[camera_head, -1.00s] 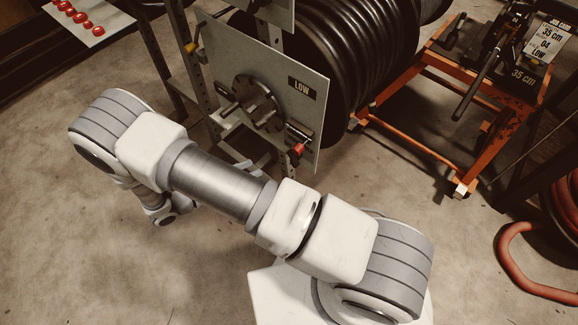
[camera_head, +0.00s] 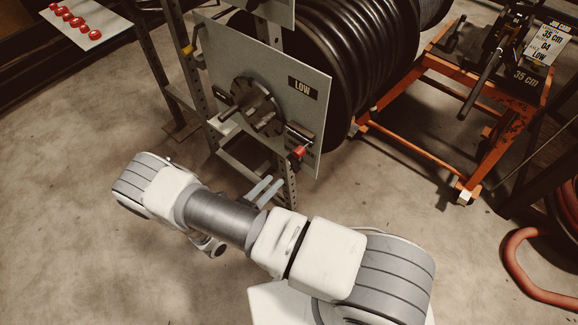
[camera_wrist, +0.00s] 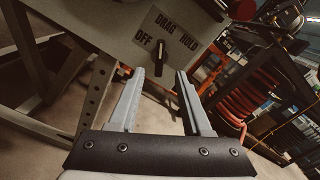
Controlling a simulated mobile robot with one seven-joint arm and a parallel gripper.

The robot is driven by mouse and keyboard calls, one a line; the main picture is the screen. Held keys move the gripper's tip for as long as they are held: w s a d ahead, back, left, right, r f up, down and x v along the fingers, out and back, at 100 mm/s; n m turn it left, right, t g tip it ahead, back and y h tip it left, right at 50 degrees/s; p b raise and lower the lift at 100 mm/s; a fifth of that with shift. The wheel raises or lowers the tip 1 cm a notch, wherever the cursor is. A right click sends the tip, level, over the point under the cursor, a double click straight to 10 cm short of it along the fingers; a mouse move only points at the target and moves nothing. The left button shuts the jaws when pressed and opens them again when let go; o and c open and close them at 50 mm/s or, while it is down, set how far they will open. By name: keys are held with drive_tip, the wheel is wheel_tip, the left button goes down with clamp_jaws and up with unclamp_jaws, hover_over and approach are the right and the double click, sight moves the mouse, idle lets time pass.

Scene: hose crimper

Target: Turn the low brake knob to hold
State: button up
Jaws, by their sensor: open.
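The low brake knob (camera_wrist: 159,58) is a small black handle on a pale panel in the wrist view. Labels OFF, DRAG and HOLD stand around it, OFF to its left and HOLD to its right. The handle looks roughly upright; I cannot tell which label it marks. My gripper (camera_wrist: 160,73) is open and empty, with the knob showing between and beyond its fingertips. In the head view my gripper (camera_head: 264,190) is below the plate (camera_head: 225,55) marked LOW. I cannot make out the labelled knob there, nor tell the gap to it.
A red-tipped lever (camera_head: 298,152) sits at the plate's lower right corner. A hub (camera_head: 258,107) is on the plate, before a black hose reel (camera_head: 335,60). Steel rack posts (camera_head: 160,60) stand left. An orange cart (camera_head: 420,135) stands right.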

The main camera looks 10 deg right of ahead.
sight(290, 164)
drive_tip(key=b+x, duration=0.1)
drive_tip(key=x, duration=0.7)
drive_tip(key=shift+w+d, duration=0.2)
clamp_jaws()
